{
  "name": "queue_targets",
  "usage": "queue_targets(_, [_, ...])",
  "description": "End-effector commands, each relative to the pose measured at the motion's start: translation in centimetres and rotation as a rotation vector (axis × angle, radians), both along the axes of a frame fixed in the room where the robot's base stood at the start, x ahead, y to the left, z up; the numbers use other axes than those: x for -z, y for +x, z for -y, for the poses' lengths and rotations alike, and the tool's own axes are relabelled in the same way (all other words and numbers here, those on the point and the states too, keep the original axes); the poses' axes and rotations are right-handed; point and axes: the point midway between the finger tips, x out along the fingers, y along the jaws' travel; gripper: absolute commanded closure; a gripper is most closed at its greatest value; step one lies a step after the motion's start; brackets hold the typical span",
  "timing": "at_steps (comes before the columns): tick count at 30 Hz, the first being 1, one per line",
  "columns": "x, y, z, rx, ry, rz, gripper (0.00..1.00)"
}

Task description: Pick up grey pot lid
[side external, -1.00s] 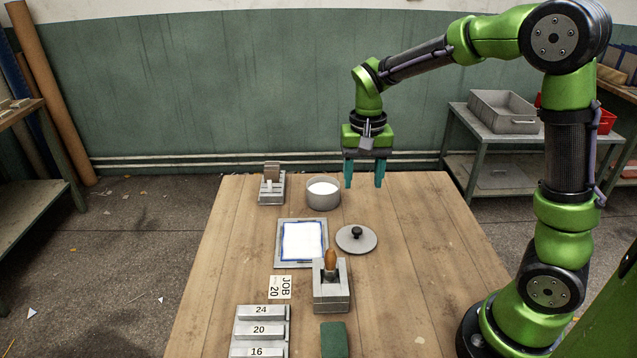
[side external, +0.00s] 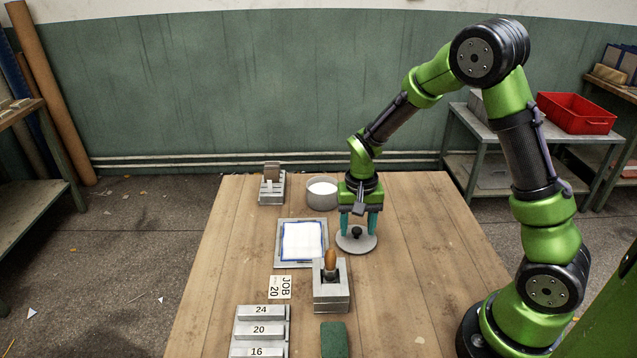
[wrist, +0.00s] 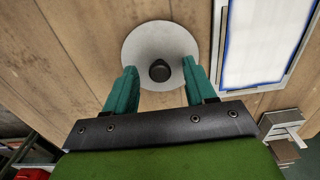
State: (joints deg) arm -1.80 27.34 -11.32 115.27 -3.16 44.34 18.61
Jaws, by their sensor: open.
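The grey pot lid (side external: 357,243) lies flat on the wooden table, a round disc with a black knob (side external: 357,232) on top. In the wrist view the lid (wrist: 150,38) is ahead of my gripper, its dark knob (wrist: 159,70) between the two teal fingers. My gripper (side external: 358,232) is open, pointing down over the lid, with one finger on each side of the knob. In the wrist view the gripper (wrist: 160,80) shows gaps between each finger and the knob. The grey pot (side external: 322,203) with white contents stands behind the lid.
A framed white sheet (side external: 279,250) lies left of the lid. A grey block holder with a wooden-handled tool (side external: 331,297) stands in front of it. A slotted block (side external: 270,197) is at the back left. The table's right side is clear.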

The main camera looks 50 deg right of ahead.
Motion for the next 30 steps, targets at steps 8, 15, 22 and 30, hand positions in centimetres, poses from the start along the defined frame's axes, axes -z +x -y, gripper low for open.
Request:
queue_targets(8, [0.0,0.0,0.0,0.0,0.0,0.0,0.57])
queue_targets(15, [0.0,0.0,0.0,0.0,0.0,0.0,0.94])
queue_targets(22, [0.0,0.0,0.0,0.0,0.0,0.0,1.0])
queue_targets(30, [-1.1,0.1,0.0,0.0,0.0,0.003,1.0])
